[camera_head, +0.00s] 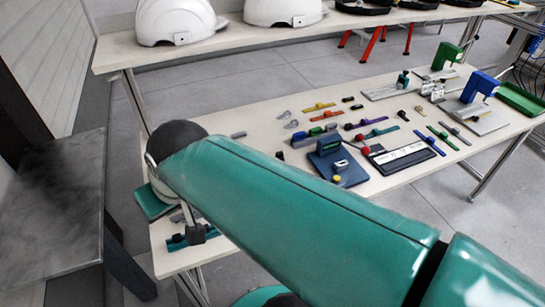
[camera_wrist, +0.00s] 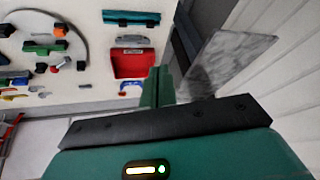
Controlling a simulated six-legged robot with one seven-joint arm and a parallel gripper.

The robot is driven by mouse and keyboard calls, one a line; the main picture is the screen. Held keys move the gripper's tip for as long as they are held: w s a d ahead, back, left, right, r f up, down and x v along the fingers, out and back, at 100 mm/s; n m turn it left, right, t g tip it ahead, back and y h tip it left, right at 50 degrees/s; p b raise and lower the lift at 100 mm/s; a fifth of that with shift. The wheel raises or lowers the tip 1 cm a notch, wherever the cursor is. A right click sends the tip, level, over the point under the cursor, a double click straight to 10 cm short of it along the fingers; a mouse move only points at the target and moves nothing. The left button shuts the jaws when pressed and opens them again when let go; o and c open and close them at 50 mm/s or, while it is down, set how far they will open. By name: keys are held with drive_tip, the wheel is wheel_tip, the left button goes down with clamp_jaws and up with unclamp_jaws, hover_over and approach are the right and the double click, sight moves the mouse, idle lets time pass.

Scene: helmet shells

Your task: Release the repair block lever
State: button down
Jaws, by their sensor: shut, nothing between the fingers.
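No part is clearly marked as the repair block or its lever, and I cannot tell which one it is. A green bracket (camera_head: 446,55) and a blue bracket (camera_head: 480,88), each on a grey base plate, stand at the right end. My gripper (camera_wrist: 158,88) shows in the wrist view as narrow green fingers, shut and empty, pointing over the table's edge near a red tray (camera_wrist: 131,65). In the head view my arm hides most of that area.
The pale worktable (camera_head: 270,105) holds several small coloured straps and clips. A white-and-black panel (camera_head: 404,154) lies beside the blue block. White helmet shells (camera_head: 175,20) stand on a rear bench. A grey marbled slab (camera_head: 50,205) is at left; it also shows in the wrist view (camera_wrist: 230,60).

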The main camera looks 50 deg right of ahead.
drive_tip(key=w+d+f+m, duration=0.35)
drive_tip(key=d+m, duration=0.25)
drive_tip(key=d, duration=0.5)
drive_tip(key=s+d+f+m, duration=0.2)
drive_tip(key=d+f+m, duration=0.1)
drive_tip(key=d, duration=0.6)
drive_tip(key=s+d+f+m+h, duration=0.1)
drive_tip(key=s+d+f+m, duration=0.1)
drive_tip(key=d+m, duration=0.3)
drive_tip(key=s+d+f+m+t, duration=0.1)
drive_tip(key=s+d+f+m, duration=0.2)
drive_tip(key=d, duration=0.9)
drive_tip(key=shift+d+f+m+h, duration=0.3)
drive_tip(key=shift+f+m, duration=0.2)
drive_tip(key=shift+m, duration=0.3)
drive_tip(key=shift+w, duration=0.1)
drive_tip(key=x, duration=0.9)
drive_tip(key=shift+f, duration=0.1)
drive_tip(key=w+f, duration=0.2)
drive_tip(key=w, duration=0.1)
drive_tip(key=shift+w+d, duration=0.15)
drive_tip(key=shift+d, duration=0.1)
drive_tip(key=shift+w+d+f, duration=0.1)
drive_tip(key=shift+w+f, duration=0.05)
drive_tip(key=shift+w, duration=0.25)
